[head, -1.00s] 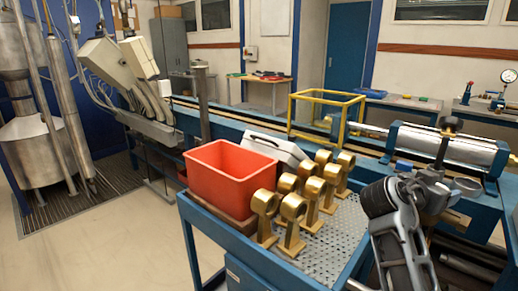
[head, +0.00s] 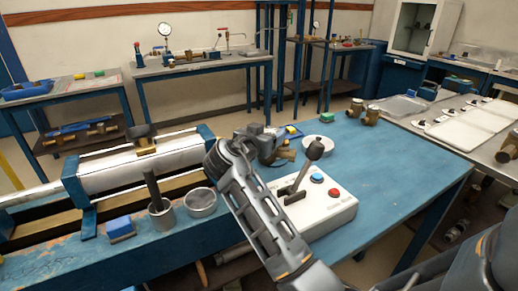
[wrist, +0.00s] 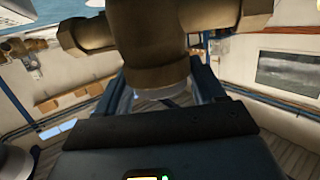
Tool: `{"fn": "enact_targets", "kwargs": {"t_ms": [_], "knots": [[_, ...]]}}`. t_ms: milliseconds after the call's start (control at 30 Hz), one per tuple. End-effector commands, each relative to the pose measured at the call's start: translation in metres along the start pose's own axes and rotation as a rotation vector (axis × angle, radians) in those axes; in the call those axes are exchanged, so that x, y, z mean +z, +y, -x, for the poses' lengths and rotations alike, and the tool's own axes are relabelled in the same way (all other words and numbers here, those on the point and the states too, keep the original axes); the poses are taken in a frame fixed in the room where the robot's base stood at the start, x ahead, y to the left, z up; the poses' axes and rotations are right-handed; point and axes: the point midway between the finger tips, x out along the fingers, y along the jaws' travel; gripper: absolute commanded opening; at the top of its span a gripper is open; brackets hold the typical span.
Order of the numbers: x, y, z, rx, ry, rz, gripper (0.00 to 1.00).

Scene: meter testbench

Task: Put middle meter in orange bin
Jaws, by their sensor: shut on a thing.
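In the wrist view a brown-bronze meter (wrist: 155,45) with side pipe stubs fills the top middle. My gripper (wrist: 162,85) is shut on it, with a finger on each side of its lower body. In the head view my arm reaches over the near-left part of the blue table, beside a brass-coloured piece (head: 284,155); I cannot tell whether this is the held meter. Two brass meters (head: 363,111) stand at the table's far edge. The orange bin is in neither current view.
A white control box (head: 325,215) with a lever and red and blue buttons sits on the blue table (head: 410,165). A silver cylinder bench (head: 120,170) lies left, with a small cup (head: 162,218) and blue block (head: 120,229). The table's right part is clear.

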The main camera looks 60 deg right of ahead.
Motion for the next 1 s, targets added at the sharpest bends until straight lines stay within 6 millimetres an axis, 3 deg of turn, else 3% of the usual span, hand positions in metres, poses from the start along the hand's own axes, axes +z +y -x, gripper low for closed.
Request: {"fn": "enact_targets", "kwargs": {"t_ms": [533, 967, 1000], "knots": [[0.054, 0.0, -0.011, 0.0, 0.003, 0.0, 0.0], [0.06, 0.0, -0.013, -0.001, 0.004, -0.003, 0.0], [0.062, 0.0, -0.013, 0.0, 0.001, -0.001, 0.7]]}}
